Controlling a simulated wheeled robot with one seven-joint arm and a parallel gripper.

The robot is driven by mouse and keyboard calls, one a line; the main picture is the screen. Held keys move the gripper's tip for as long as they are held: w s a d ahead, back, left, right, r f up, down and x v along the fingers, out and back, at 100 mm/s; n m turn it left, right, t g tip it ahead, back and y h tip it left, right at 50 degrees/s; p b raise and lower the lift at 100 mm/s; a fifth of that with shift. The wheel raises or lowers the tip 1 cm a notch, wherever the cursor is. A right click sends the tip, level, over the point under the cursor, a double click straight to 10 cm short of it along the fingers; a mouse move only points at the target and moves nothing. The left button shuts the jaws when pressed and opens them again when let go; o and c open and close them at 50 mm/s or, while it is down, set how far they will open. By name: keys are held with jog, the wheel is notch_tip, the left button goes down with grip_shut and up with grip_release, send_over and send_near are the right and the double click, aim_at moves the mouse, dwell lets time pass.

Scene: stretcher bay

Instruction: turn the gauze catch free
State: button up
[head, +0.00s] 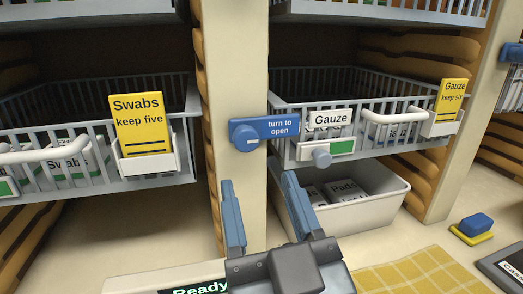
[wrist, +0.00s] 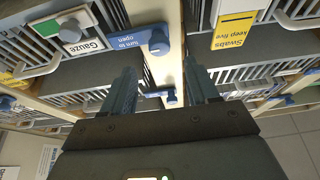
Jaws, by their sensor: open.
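The gauze catch (head: 264,132) is a blue bar marked "turn to open" with a round blue knob at its left end, on the cream post. The bar lies level and reaches right across the edge of the gauze basket (head: 281,95). The catch also shows in the wrist view (wrist: 142,38), beside the Gauze label. My gripper (head: 260,178) is open and empty, below the knob in the head view. In the wrist view its two fingers (wrist: 160,75) stand apart, with the knob beyond their tips. I see no contact with the catch.
The swabs basket (head: 192,137) is left of the post. A white bin of pads (head: 360,211) sits under the gauze basket. A round grey-blue knob (head: 322,158) is on the gauze basket's front. A blue block on yellow (head: 475,225) lies at right.

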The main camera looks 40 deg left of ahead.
aim_at(248, 142)
jog(key=p+x, duration=0.2)
jog(key=x, duration=0.5)
jog(key=shift+d, duration=0.1)
grip_shut()
dwell(0.4)
